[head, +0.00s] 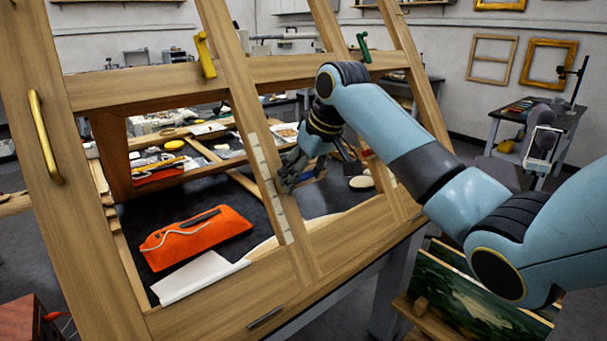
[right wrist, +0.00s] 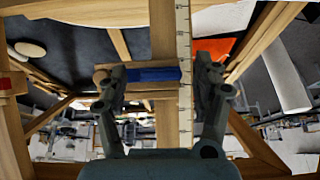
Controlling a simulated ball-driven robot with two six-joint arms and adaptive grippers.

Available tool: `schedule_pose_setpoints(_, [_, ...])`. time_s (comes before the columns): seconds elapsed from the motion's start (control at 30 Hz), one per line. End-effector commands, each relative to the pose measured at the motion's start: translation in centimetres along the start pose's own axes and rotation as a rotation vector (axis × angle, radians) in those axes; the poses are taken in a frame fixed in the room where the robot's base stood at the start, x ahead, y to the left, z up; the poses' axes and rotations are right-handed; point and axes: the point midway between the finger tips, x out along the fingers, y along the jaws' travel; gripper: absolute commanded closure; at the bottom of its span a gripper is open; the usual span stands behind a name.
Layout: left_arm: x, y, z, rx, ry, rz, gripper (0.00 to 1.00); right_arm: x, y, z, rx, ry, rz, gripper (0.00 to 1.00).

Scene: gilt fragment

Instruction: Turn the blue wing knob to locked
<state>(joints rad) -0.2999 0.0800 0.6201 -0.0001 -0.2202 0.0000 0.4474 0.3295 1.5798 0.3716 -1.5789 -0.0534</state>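The blue wing knob (right wrist: 153,74) shows in the right wrist view as a blue bar lying crosswise on a wooden member of the large frame (head: 150,85). My right gripper (right wrist: 160,76) is open, with one finger on each side of the knob. The left-hand finger is close to the bar's end; I cannot tell whether it touches. A gap shows between the bar and the right-hand finger. In the head view my right gripper (head: 291,178) is at the frame's middle upright and mostly hides the knob. My left gripper is in neither view.
A yellow knob (head: 204,54) and a green knob (head: 363,47) sit on the upper rail. A pale marked strip (head: 268,188) runs along the middle upright. An orange pouch (head: 195,237) and white paper (head: 199,277) lie behind the frame. A brass handle (head: 45,137) is at left.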

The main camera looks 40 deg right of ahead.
Motion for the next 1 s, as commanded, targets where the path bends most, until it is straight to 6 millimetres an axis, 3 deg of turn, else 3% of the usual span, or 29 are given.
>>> schedule_pose_setpoints(0.33, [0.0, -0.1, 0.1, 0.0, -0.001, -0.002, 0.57, -0.9, 0.1, -0.1, -0.002, 0.004, 0.001, 0.33])
schedule_pose_setpoints(0.8, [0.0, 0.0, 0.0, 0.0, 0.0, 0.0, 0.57, -10.3, 0.1, -0.1, -0.002, 0.003, 0.002, 0.33])
schedule_pose_setpoints(1.0, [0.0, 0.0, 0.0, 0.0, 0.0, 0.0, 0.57, -11.9, 0.0, 0.0, -0.001, 0.001, 0.0, 0.33])
